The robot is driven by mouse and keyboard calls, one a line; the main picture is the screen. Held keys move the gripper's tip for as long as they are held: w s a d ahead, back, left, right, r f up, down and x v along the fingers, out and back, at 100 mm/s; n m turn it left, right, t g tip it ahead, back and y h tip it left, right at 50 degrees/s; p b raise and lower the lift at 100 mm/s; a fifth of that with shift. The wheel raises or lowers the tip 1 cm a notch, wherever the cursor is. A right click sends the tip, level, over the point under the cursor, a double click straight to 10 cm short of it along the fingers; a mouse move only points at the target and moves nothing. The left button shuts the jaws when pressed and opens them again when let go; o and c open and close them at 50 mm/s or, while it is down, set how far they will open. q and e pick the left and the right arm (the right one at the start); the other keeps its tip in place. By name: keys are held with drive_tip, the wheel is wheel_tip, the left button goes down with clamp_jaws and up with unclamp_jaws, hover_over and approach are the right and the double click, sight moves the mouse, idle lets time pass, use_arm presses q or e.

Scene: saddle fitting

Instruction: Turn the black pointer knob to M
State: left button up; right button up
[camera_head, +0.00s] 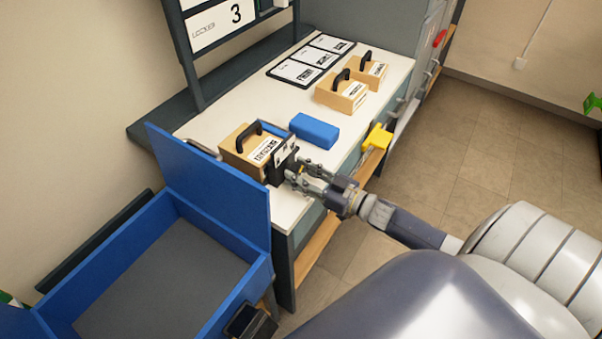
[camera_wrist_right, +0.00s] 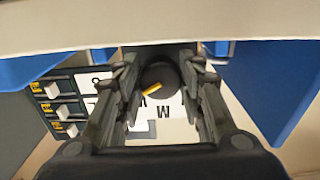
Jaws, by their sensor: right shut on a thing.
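The black pointer knob (camera_wrist_right: 160,77) sits between the fingers of my right gripper (camera_wrist_right: 158,85) in the right wrist view. The gripper is shut on it. Its yellow pointer line slants to the lower left. The letter M (camera_wrist_right: 164,111) is printed on the white plate just below the knob, and another letter, partly hidden, is to its left. In the head view my right gripper (camera_head: 296,174) reaches the dark front panel of the tan box (camera_head: 243,146) with a black handle; the knob is hidden there. My left gripper is not in view.
A blue block (camera_head: 315,131) and more tan handled boxes (camera_head: 342,92) stand on the white bench (camera_head: 215,119). A blue open bin (camera_head: 215,185) is close on the left. A yellow object (camera_head: 378,139) is at the bench's front edge.

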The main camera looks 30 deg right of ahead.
drive_tip(key=shift+n, duration=0.3)
drive_tip(key=n, duration=0.5)
drive_tip(key=shift+n, duration=0.3)
drive_tip(key=n+b, duration=0.1)
drive_tip(key=n, duration=0.4)
drive_tip(key=shift+n, duration=0.4)
drive_tip(key=o, duration=1.1)
drive_tip(key=shift+c, duration=0.2)
